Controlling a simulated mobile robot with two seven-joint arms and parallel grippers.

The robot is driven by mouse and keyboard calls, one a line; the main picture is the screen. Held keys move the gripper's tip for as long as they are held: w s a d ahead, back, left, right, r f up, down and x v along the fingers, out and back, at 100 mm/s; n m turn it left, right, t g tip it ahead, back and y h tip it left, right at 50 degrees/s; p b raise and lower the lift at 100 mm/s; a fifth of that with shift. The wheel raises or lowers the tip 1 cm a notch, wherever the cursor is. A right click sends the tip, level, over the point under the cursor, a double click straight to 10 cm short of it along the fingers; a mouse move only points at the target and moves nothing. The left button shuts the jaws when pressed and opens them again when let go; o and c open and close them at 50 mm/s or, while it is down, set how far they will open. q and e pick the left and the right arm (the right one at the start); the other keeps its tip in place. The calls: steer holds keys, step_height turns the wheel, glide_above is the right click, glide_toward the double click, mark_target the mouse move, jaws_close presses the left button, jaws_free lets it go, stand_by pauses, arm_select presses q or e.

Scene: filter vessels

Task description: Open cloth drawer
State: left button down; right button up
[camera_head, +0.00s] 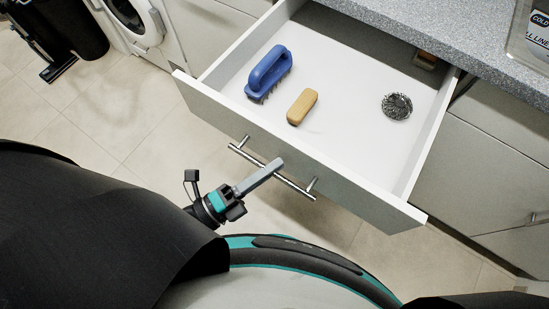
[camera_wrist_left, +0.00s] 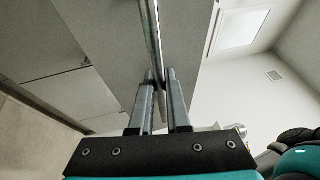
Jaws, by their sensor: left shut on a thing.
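The drawer (camera_head: 340,167) stands pulled out from under the counter in the head view, with its white inside showing. It holds a blue scrubbing brush (camera_head: 268,72), a tan block or sponge (camera_head: 302,106) and a round metal scourer (camera_head: 397,106). A metal bar handle (camera_head: 296,187) runs along its front. My left gripper (camera_head: 276,168) is at the middle of this handle, shut on it. The left wrist view shows the two fingers (camera_wrist_left: 160,90) on either side of the bar handle (camera_wrist_left: 152,40). My right gripper is not in view.
Closed cabinet fronts (camera_head: 478,165) are on the right. A white front-loading machine (camera_head: 135,20) and a black bin (camera_head: 65,28) stand at upper left. The tiled floor (camera_head: 110,110) is clear at left.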

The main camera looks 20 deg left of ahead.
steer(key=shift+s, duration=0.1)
arm_select(q)
steer(key=c, duration=1.2)
jaws_free()
steer(key=shift+c, duration=0.2)
steer(key=shift+o, duration=0.4)
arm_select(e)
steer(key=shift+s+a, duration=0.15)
arm_select(q)
steer(key=shift+s+a, duration=0.1)
steer(key=v, duration=1.5)
steer(key=shift+b, duration=0.35)
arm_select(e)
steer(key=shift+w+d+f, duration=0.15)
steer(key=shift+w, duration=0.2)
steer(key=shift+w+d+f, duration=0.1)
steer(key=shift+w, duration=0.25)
arm_select(q)
steer(key=shift+f, duration=0.1)
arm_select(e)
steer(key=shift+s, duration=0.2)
